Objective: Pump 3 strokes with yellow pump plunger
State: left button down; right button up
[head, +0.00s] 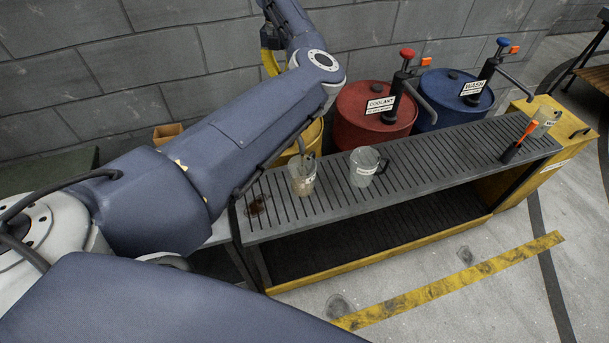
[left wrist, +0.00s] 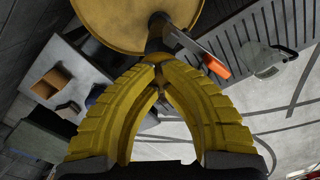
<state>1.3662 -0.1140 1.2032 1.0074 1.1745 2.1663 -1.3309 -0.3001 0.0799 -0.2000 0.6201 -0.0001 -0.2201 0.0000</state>
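The yellow drum (head: 315,133) stands behind the bench's left end, mostly hidden by my left arm. In the left wrist view its yellow lid (left wrist: 105,25) fills the top. The dark yellow-drum pump (left wrist: 157,28), with an orange tab (left wrist: 217,65), rises from it just beyond my fingertips. My left gripper (left wrist: 155,66) has its yellow fingers together at the tips, over the pump. The plunger knob is not clearly distinguishable from the fingers, and I cannot tell whether it is between them. In the head view only part of this gripper (head: 270,62) shows. My right gripper is out of view.
A jug (head: 303,180) stands at the slatted bench's (head: 430,160) left end, beside a dark stain; another jug (head: 363,168) stands to its right. Red (head: 362,112) and blue (head: 452,92) drums with pumps stand behind. An orange-tipped tool (head: 518,143) is at the right.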

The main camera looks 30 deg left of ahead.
pick_arm(q)
jog(key=shift+f, duration=1.75)
dwell(1.2)
jog(key=shift+r, duration=4.7)
jog(key=shift+f, duration=0.1)
jog(key=shift+f, duration=1.1)
jog(key=shift+f, duration=0.35)
